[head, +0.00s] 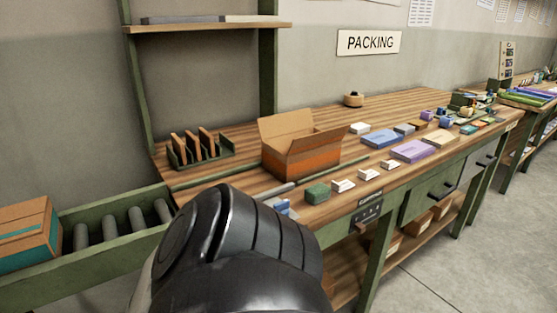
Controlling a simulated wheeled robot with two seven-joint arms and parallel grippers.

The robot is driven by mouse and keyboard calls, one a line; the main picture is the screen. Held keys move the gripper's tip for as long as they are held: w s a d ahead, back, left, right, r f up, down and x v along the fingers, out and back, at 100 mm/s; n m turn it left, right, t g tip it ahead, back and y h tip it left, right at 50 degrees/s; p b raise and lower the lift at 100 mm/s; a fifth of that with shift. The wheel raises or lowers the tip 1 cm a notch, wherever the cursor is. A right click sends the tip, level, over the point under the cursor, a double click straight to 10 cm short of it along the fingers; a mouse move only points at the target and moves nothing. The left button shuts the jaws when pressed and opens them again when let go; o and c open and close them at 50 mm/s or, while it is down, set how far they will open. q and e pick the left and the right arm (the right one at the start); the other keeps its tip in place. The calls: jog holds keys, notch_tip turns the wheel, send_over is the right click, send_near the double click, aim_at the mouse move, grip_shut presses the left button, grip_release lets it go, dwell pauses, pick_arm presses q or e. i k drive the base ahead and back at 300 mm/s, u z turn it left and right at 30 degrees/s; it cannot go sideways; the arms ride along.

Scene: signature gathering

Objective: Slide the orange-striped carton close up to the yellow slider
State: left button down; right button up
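The orange-striped carton (313,162) stands upright on the wooden bench left of its middle, with its top flaps open. It is brown cardboard with an orange band around its lower sides. I cannot pick out a yellow slider with certainty; the things near the carton are small and partly hidden. A large dark link of my own arm fills the lower middle and covers part of the bench's front edge. Neither of my grippers shows, so I cannot see where they are relative to the carton.
A green rack (201,151) with brown dividers stands left of the carton. Green rails (220,177) run along the bench beside it. A small green block (317,194) and white blocks lie in front. A teal-striped box (28,232) sits on the roller conveyor (110,225) at left.

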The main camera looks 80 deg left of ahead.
aim_at(292, 169)
jog(key=u, duration=1.65)
